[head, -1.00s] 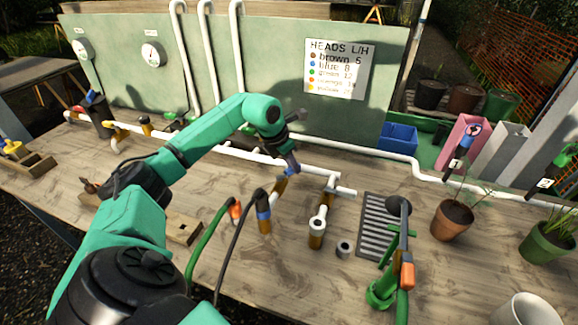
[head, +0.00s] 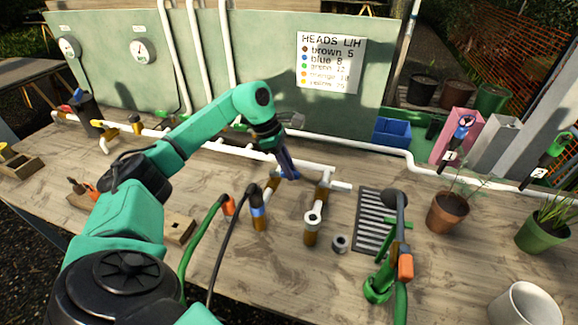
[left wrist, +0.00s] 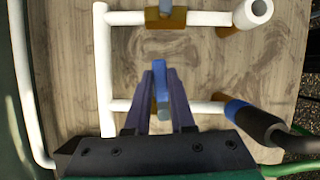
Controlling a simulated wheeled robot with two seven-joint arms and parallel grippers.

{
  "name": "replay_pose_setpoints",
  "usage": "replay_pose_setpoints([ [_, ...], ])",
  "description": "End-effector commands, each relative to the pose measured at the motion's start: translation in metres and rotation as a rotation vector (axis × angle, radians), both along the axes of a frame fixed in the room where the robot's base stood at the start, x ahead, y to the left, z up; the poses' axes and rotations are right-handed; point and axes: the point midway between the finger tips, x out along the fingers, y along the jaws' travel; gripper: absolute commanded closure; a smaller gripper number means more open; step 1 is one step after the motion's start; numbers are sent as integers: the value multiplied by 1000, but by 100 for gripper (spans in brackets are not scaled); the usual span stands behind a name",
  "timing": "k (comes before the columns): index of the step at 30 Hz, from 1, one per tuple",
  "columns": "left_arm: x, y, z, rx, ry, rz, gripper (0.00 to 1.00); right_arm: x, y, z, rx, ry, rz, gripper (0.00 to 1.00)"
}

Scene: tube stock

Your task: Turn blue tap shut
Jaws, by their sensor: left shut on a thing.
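The blue tap's lever (left wrist: 160,85) shows in the left wrist view between my left gripper's two fingers (left wrist: 161,88). The lever points along the fingers, above the lower white pipe. In the head view my left gripper (head: 289,172) is at the white pipework in the middle of the bench and hides most of the tap. Its jaws are shut on the blue lever. The tap's brass-coloured body (head: 271,183) shows just left of the fingers. My right gripper is not in view.
A blue-banded hose end (head: 258,212) stands close in front of the tap. A white-topped upright outlet (head: 312,228) and a dark grate (head: 372,222) lie to the right. A green hand pump (head: 378,287) stands at the front right. A sign board (head: 330,65) hangs behind.

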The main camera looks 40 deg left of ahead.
Motion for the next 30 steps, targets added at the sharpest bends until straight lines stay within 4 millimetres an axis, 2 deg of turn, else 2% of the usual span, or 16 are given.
replay_pose_setpoints([
  [9, -3, -2, 2, -1, -7, -102, 100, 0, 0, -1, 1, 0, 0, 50],
  [23, -4, -2, 2, -1, -5, -115, 100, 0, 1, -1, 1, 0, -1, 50],
  [24, -4, -2, 2, -1, -5, -115, 67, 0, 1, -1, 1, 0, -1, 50],
  [26, -4, -2, 2, -1, -4, -115, 48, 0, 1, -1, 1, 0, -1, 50],
  [30, -4, -2, 1, 0, -2, -114, 48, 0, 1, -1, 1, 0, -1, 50],
])
